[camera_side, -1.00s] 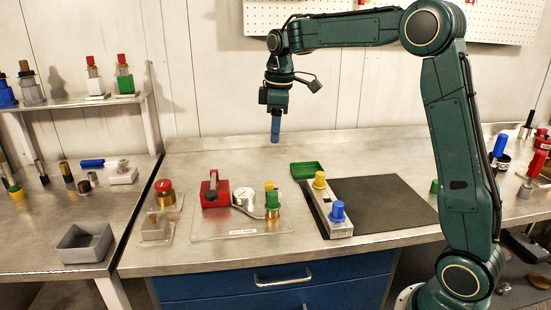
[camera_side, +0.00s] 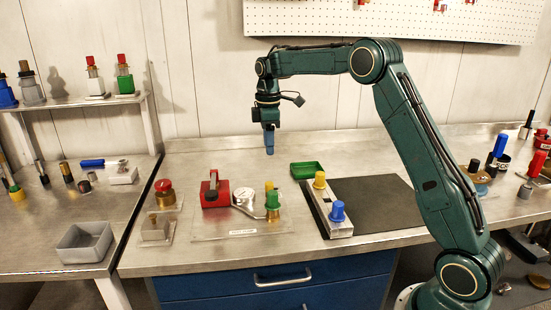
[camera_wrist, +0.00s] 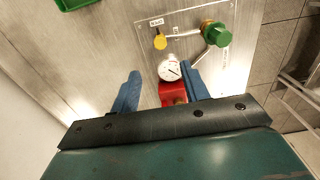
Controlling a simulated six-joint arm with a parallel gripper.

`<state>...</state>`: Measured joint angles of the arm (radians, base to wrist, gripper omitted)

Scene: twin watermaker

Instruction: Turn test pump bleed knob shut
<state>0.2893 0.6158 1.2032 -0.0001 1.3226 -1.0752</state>
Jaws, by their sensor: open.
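The test pump sits on a clear plate (camera_side: 205,236) on the bench, with a red body (camera_side: 214,194), a round gauge (camera_side: 244,198), a green knob (camera_side: 272,200) on a brass fitting and a small yellow knob (camera_side: 269,186). In the wrist view the green knob (camera_wrist: 214,33) is at the upper right, and the yellow knob (camera_wrist: 160,42) is left of it beside a small label I cannot read. The gauge (camera_wrist: 170,70) and red body (camera_wrist: 173,92) show between my fingers. My gripper (camera_side: 269,152) is open and empty, pointing down above and behind the pump, touching nothing.
A grey block with a yellow and a blue knob (camera_side: 337,212) stands to the right, beside a dark mat (camera_side: 385,205). A green tray (camera_side: 308,169) lies behind it. A red-topped button unit (camera_side: 163,190) stands left of the pump. The bench behind the pump is clear.

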